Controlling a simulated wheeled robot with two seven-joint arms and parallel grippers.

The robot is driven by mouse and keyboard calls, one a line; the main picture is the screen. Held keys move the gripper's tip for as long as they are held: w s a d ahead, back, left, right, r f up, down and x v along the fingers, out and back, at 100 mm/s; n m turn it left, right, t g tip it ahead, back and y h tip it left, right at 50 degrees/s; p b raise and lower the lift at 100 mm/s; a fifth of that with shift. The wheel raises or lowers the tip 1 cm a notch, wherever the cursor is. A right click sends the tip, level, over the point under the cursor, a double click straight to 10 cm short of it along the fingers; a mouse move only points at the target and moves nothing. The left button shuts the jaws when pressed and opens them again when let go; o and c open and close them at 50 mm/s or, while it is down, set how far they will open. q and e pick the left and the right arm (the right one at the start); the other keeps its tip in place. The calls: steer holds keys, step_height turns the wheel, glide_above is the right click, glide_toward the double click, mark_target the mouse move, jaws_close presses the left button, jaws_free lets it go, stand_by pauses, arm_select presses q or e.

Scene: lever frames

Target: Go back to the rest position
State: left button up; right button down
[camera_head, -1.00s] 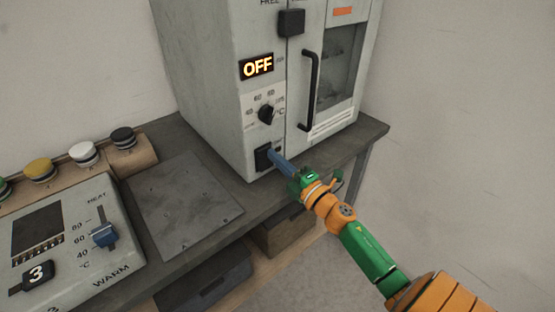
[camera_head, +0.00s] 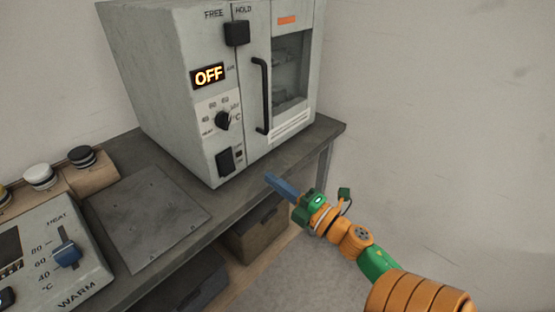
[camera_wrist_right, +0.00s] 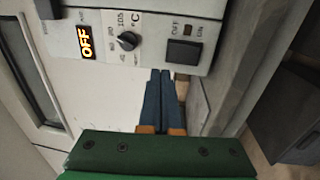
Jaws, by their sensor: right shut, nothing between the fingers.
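My right gripper (camera_head: 281,186) is shut and empty, its blue fingers together, in front of the bench edge in the head view. In the right wrist view its fingers (camera_wrist_right: 162,100) point toward the lower front of the oven. The grey oven (camera_head: 165,90) stands on the bench with its door closed and its display (camera_head: 208,76) reading OFF. The left gripper is not in view.
The dark bench (camera_head: 240,195) runs under the oven, with a bare grey plate (camera_head: 145,220) to the left. Bins (camera_head: 255,228) lie below. The space right of the bench is free.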

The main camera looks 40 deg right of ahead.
steer(key=shift+s, duration=0.3)
steer(key=shift+w, duration=0.1)
